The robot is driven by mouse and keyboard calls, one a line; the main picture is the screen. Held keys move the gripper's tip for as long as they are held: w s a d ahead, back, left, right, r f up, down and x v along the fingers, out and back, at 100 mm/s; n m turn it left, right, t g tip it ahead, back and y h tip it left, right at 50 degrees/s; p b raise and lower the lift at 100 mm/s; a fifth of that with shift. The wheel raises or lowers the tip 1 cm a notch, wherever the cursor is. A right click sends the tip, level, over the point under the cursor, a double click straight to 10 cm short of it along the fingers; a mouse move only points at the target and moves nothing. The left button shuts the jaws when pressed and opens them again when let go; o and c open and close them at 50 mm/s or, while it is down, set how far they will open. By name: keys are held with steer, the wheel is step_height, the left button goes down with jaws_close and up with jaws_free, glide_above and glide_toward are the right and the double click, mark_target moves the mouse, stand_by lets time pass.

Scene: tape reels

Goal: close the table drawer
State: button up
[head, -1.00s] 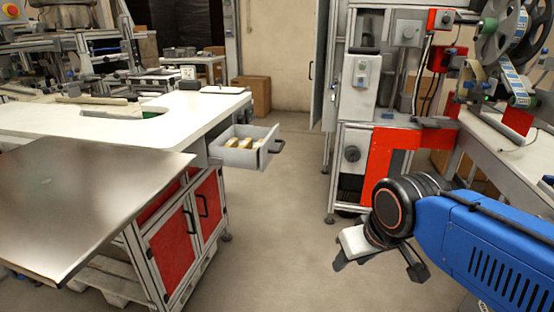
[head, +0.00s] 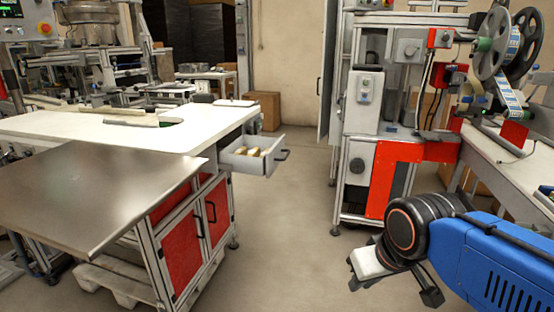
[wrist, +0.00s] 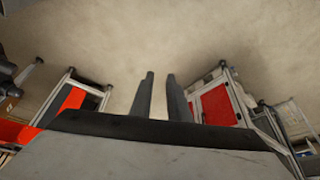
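The drawer (head: 238,160) is pulled out from the right end of the white-topped table (head: 60,125). It is grey and holds a few yellowish pieces (head: 253,151). Its dark handle (head: 284,155) is on the front panel, facing right. My gripper (head: 366,281) is at the lower right of the head view, well to the right of the drawer and nearer to me. In the wrist view, the two dark fingers (wrist: 160,76) stand apart with bare floor between them. The gripper is empty and touches nothing.
A metal sheet surface (head: 110,190) juts out at the near left, over red cabinet doors (head: 182,242). A grey and red machine (head: 385,150) stands at the right, with reels (head: 505,50) beside it. The floor (head: 285,230) between is clear.

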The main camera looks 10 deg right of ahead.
steer(key=shift+w+a+f+m, duration=0.1)
steer(key=shift+w+a+m, duration=0.1)
steer(key=shift+m, duration=0.1)
jaws_close()
steer(key=w+a+r+m+g+y, duration=0.1)
steer(key=w+a+r+m+y, duration=0.1)
steer(key=w+a+m+y, duration=0.45)
steer(key=w+a+r+m+g+y, duration=0.1)
steer(key=w+m+g+y, duration=0.1)
steer(key=w+m+y, duration=0.5)
steer(key=w+d+r+m+t+y, duration=0.1)
steer(key=w+d+r+m+t, duration=0.2)
steer(key=w, duration=0.4)
steer(key=w+d+r+m+t, duration=0.1)
steer(key=w+d+m+t, duration=0.1)
steer(key=w+d+m, duration=0.4)
steer(key=w+d+r+m+t+y, duration=0.1)
steer(key=w+d+r+t, duration=0.15)
steer(key=w, duration=0.45)
glide_toward(240, 172)
steer(key=d+r, duration=0.1)
steer(key=s+d+r, duration=0.1)
steer(key=d+r, duration=0.1)
steer(key=d, duration=0.1)
steer(key=shift+s+r, duration=0.25)
steer(key=shift+s, duration=0.15)
steer(key=x, duration=1.4)
steer(key=shift+a, duration=0.25)
